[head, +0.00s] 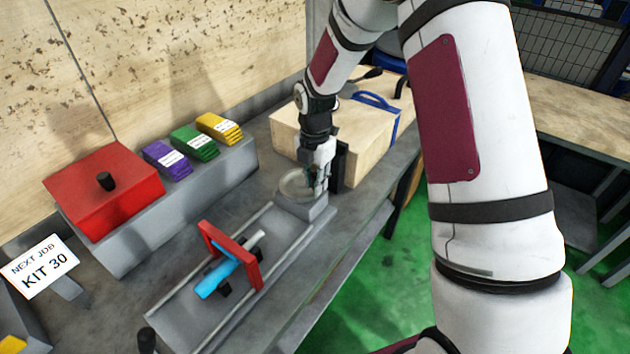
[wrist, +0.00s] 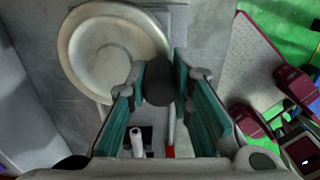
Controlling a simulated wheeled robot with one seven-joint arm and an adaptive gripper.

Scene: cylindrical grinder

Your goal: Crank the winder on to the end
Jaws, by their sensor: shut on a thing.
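The winder is a pale round handwheel (head: 294,185) on a grey block at the far end of a grey slide bed (head: 190,312). In the wrist view the wheel (wrist: 112,48) fills the upper left, with a dark round knob (wrist: 158,82) at its lower right edge. My gripper (head: 318,185) points down at the wheel's right side. In the wrist view its teal-padded fingers (wrist: 160,90) are shut on the knob. A red frame (head: 246,262) with a blue cylinder (head: 217,279) through it stands on the bed.
A red box (head: 103,190) with a black knob and purple, green and yellow stacks (head: 219,127) stand on a grey ledge along the wall. A wooden box (head: 285,130) stands behind my gripper. A "KIT 30" sign (head: 40,268) is at left. The bench's right edge drops to green floor.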

